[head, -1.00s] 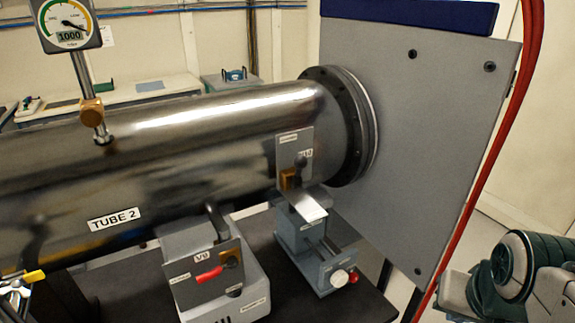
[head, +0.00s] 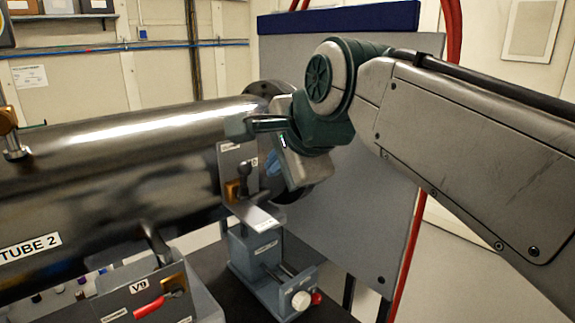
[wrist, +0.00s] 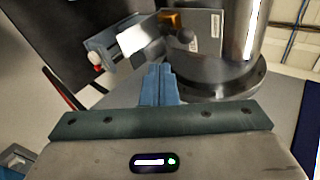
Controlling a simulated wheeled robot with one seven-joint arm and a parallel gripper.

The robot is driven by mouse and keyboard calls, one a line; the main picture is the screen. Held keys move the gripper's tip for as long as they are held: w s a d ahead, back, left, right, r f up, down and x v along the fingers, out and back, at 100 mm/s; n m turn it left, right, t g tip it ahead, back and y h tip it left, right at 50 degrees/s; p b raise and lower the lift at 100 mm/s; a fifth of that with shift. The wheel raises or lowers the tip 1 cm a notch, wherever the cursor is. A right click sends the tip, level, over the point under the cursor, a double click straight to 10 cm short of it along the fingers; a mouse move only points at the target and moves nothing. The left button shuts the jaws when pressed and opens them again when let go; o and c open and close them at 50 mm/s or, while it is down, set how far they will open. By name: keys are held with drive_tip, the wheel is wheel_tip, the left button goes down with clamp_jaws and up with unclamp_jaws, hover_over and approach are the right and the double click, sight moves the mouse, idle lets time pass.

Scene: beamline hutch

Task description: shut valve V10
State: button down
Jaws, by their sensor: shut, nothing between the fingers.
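Valve V10 sits on a grey plate (head: 230,158) on the side of the tube near its flange. It has a brass body (head: 232,191) and a dark ball-ended handle (head: 243,171). In the wrist view, the brass body (wrist: 172,20) and the dark ball (wrist: 186,37) show at the top, beyond my fingertips. My gripper (wrist: 160,70) has its blue fingers together and empty, apart from the valve. In the head view, my gripper (head: 271,162) is just right of the plate, and my wrist hides part of the flange. The V10 label is not readable now.
Valve V9 with a red handle (head: 149,307) is at lower left. A large grey panel (head: 375,215) stands behind my arm, with a red hose alongside.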

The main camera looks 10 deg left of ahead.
sight(244, 165)
drive_tip(key=shift+w+a+f+p, duration=0.35)
drive_tip(key=shift+w+a+f, duration=0.6)
drive_tip(key=shift+w, duration=0.35)
drive_tip(key=shift+w+a+f+p, duration=0.35)
drive_tip(key=shift+w+a+f, duration=0.35)
drive_tip(key=shift+w+a, duration=0.45)
drive_tip(key=shift+w+a+f+p, duration=0.35)
drive_tip(key=shift+w+a+f, duration=0.55)
drive_tip(key=shift+w, duration=0.5)
drive_tip(key=shift+r, duration=0.1)
drive_tip(key=shift+w+a+r+p, duration=0.2)
drive_tip(key=shift+r+p, duration=0.15)
drive_tip(key=shift+p, duration=0.7)
drive_tip(key=shift+w+a+r+g+h+p, duration=0.25)
drive_tip(key=shift+h+p, duration=0.25)
drive_tip(key=shift+p, duration=0.45)
drive_tip(key=shift+w+a, duration=0.35)
drive_tip(key=shift+a, duration=0.1)
